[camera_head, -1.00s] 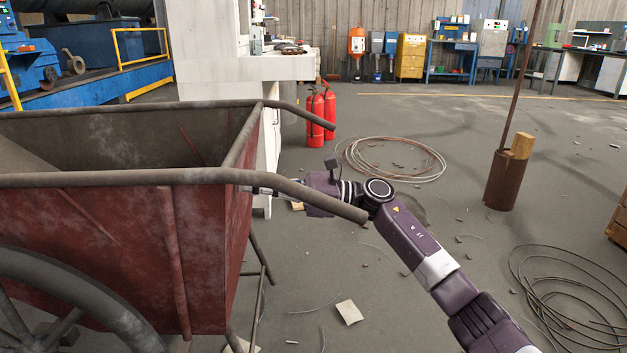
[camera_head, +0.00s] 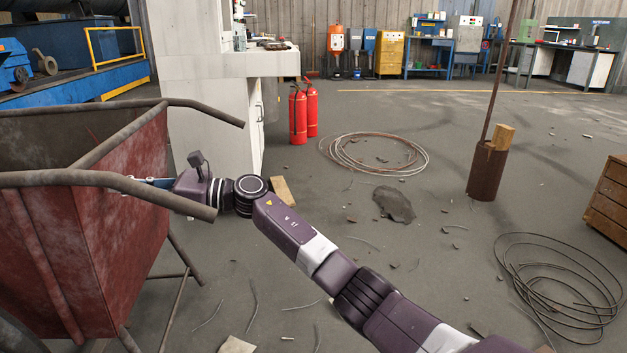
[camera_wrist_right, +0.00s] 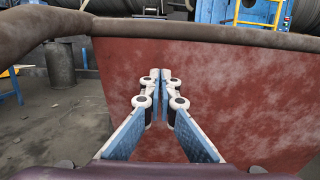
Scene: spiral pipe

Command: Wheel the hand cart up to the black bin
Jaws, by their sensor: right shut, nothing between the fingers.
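The hand cart (camera_head: 115,190), a rusty red tub with bent grey handle bars, stands at the left of the head view, cut off by the edge. Its red end wall fills much of the right wrist view (camera_wrist_right: 225,90). My right gripper (camera_wrist_right: 160,76) is shut and empty in front of that wall, below the rim bar; I cannot tell if it touches. In the head view it is partly hidden by the near handle. My left gripper is not in view. I cannot identify a black bin for sure; a dark grey cylinder (camera_wrist_right: 60,63) stands left of the cart in the wrist view.
Two red fire extinguishers (camera_head: 303,112) stand by a white cabinet (camera_head: 210,110). Wire coils (camera_head: 373,153) (camera_head: 560,280), a rusty pipe with a wood block (camera_head: 487,170) and a wooden drawer unit (camera_head: 608,200) stand or lie to the right. Open floor between holds small debris.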

